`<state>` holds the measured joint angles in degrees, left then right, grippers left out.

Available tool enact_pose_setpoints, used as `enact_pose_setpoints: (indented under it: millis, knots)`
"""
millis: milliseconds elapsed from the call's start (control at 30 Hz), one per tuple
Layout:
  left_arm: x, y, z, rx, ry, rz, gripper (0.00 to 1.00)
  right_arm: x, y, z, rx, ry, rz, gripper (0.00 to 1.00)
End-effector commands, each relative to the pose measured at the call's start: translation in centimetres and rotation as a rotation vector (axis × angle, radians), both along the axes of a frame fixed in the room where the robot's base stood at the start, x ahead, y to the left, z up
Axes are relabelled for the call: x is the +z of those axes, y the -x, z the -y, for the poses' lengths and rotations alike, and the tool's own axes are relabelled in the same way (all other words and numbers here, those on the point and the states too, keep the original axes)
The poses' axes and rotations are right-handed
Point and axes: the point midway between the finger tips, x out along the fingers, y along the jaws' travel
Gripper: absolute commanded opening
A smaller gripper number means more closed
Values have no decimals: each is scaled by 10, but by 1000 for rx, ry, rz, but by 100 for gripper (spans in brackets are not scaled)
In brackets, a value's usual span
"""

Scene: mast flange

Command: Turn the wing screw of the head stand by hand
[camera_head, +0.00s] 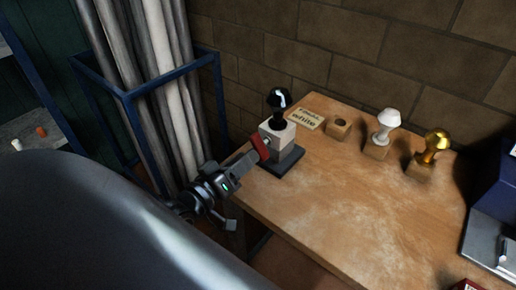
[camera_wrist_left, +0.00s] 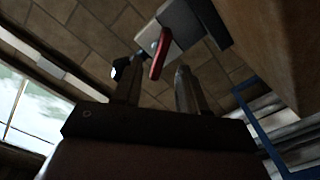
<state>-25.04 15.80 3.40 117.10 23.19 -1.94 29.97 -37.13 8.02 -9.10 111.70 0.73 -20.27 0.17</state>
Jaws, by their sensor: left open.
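The head stand has a dark base (camera_head: 279,163), a pale block (camera_head: 279,139) and a glossy black head (camera_head: 279,103) on top. It stands at the table's left corner. Its red wing screw (camera_head: 262,147) sticks out of the block's left side; in the left wrist view the red wing (camera_wrist_left: 160,53) shows edge-on beside the block (camera_wrist_left: 181,22). My left gripper (camera_head: 241,166) is open, just left of the wing screw. In the wrist view its fingers (camera_wrist_left: 157,78) stand apart, with the wing ahead between them; contact cannot be told. My right gripper is not in view.
On the wooden table (camera_head: 330,205) stand a lettered card (camera_head: 304,119), an empty wooden block (camera_head: 339,127), a white head (camera_head: 387,120) and a gold head (camera_head: 435,143) on blocks. A blue frame (camera_head: 128,115) with rolls is at left.

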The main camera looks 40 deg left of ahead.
Motion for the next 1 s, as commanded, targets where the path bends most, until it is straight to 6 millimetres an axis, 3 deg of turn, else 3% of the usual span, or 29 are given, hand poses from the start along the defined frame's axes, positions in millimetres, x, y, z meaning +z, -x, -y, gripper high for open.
enact_pose_setpoints:
  millis: [567,600,700,733,1000]
  knots:
    - [-2,-58,5,0,-2,2,42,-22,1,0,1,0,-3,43]
    - [-1,-60,5,-1,-2,1,38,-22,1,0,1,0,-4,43]
    - [0,-59,5,-1,-2,-1,6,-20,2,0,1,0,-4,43]
    - [0,-58,5,-1,-2,-1,0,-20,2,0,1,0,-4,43]
    - [1,-58,5,0,48,-6,0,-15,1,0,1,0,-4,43]
